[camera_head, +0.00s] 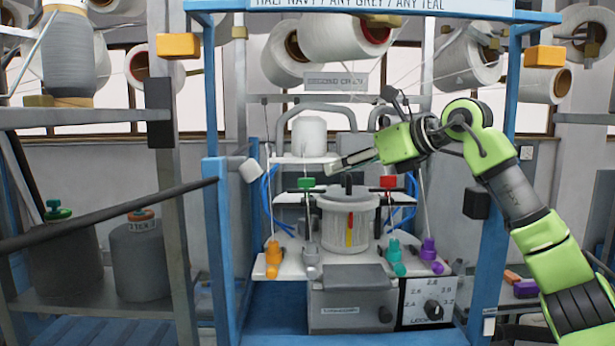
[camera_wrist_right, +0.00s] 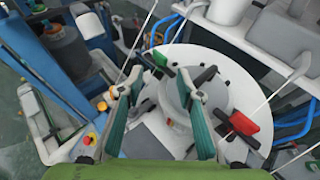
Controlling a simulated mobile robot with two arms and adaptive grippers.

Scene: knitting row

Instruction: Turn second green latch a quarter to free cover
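A green latch (camera_head: 305,184) stands left of a pale round cover (camera_head: 348,203) with a dark handle, on a white cylinder. A red latch (camera_head: 388,182) stands right of it. In the wrist view the green latch (camera_wrist_right: 158,58) lies beyond the fingertips, near the left one, and the red latch (camera_wrist_right: 243,123) is outside the right finger. My right gripper (camera_head: 333,167) reaches in from the right, above the cover. In the wrist view its two fingers (camera_wrist_right: 160,92) are well apart with nothing held between them. My left gripper is not in view.
A white yarn cone (camera_head: 309,135) stands behind the cylinder, near thin upright rods and yarn strands. Orange (camera_head: 273,258), teal (camera_head: 394,258) and purple (camera_head: 428,250) pegs stand on the front plate. Blue posts (camera_head: 504,150) frame the machine. A dial box (camera_head: 428,302) sits below.

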